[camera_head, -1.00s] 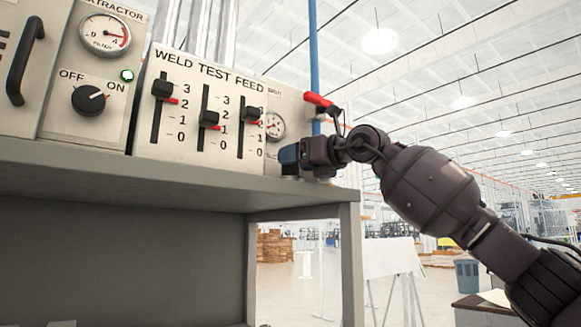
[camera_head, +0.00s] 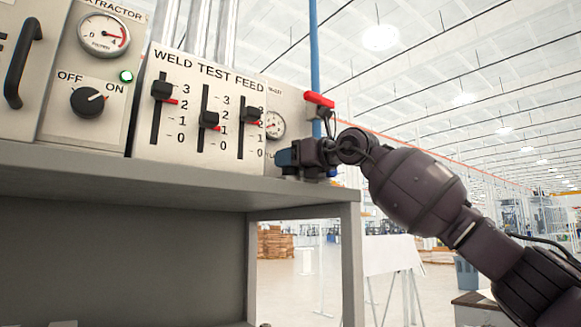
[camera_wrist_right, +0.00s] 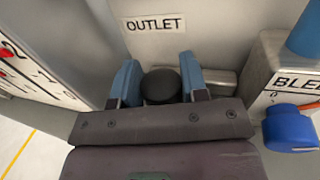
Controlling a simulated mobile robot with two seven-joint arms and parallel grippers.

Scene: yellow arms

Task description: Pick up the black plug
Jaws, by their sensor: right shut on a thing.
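The black plug (camera_wrist_right: 161,86) shows in the right wrist view as a round dark knob below the OUTLET label. My right gripper (camera_wrist_right: 158,66) has one blue finger on each side of it and is shut on it. The plug's lower part is hidden behind the gripper body. In the head view the right gripper (camera_head: 287,159) is at the right end of the shelf, beside the panel, and the plug cannot be made out there. My left gripper is in neither view.
A slider panel (camera_head: 203,112) stands left of the gripper, with a gauge (camera_head: 274,125) close by. A red-handled valve (camera_head: 319,100) on a blue pipe (camera_head: 313,40) is just above. A blue cap (camera_wrist_right: 288,130) is at the right in the wrist view. The grey shelf (camera_head: 150,180) runs below.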

